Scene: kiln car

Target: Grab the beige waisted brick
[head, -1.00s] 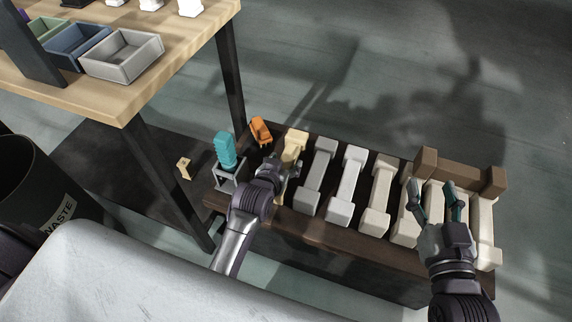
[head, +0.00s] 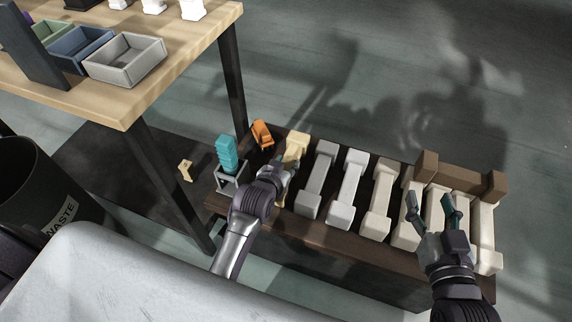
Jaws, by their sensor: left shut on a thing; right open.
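The beige waisted brick (head: 296,144) is at the left end of a row of waisted bricks on the low dark wooden deck. It is yellower than the others. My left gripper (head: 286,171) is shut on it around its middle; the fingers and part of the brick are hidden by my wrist. Whether the brick touches the deck cannot be told. My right gripper (head: 432,207) is open above the pale bricks at the right end of the row, with nothing seen between its fingers.
Several white and cream waisted bricks (head: 318,180) lie side by side to the right. An orange object (head: 262,134) and a grey holder with a teal object (head: 227,155) stand left. A wooden table (head: 120,105) and waste bin (head: 30,185) are further left.

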